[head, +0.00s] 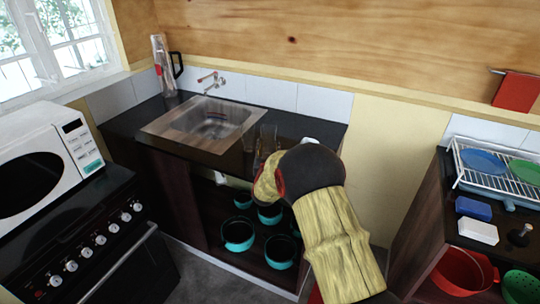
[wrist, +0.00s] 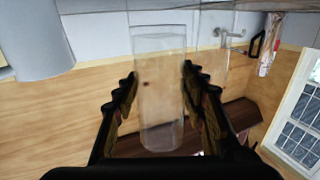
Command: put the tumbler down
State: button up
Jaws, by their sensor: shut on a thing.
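The tumbler (wrist: 158,88) is a clear, straight-sided glass between the two dark, ridged fingers of my gripper (wrist: 160,98) in the wrist view. My gripper is shut on it. In the head view the tumbler (head: 268,138) shows faintly over the front right part of the dark counter (head: 313,129), right of the sink. My gripper (head: 262,165) is there too, mostly hidden behind my own yellow and black arm. I cannot tell whether the tumbler's base touches the counter.
The steel sink (head: 165,128) with its tap (head: 210,82) takes up the counter's middle. A tall flask (head: 163,65) stands at the back left. A small white thing (head: 309,141) lies near my arm. Teal pots (head: 238,233) fill the shelf below.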

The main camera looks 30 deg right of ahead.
jog(key=shift+w+d+f+b, duration=0.1)
jog(key=shift+d+f+b, duration=0.15)
jog(key=shift+f, duration=0.7)
jog(key=shift+d+f+b, duration=0.1)
jog(key=shift+f+b, duration=0.2)
jog(key=shift+f, duration=0.65)
jog(key=shift+f, duration=0.2)
jog(key=o, duration=1.3)
jog(key=shift+r, duration=0.1)
